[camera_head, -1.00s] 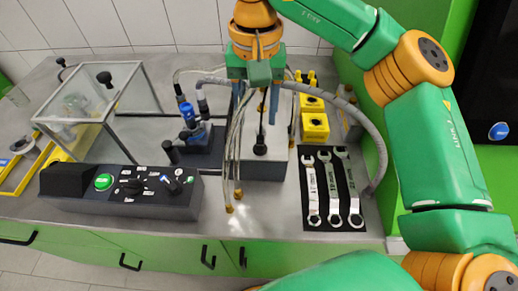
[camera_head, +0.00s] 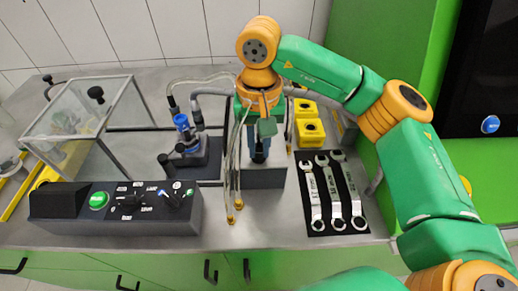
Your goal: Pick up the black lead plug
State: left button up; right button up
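The black lead plug (camera_head: 259,155) stands on the grey box (camera_head: 264,178) in the middle of the bench. My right gripper (camera_head: 260,150) points down directly over the box, with its blue fingers around or right beside the plug. The gripper body hides the top of the plug. I cannot tell whether the fingers touch it or are closed on it. My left gripper is not in view.
Thin leads with brass ends (camera_head: 234,208) hang in front of the box. A pump (camera_head: 188,140) and a control panel (camera_head: 115,208) are to the left. Yellow blocks (camera_head: 309,130) and a black mat with wrenches (camera_head: 333,225) are to the right. A glass-sided frame (camera_head: 85,120) stands at far left.

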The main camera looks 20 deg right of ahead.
grip_shut()
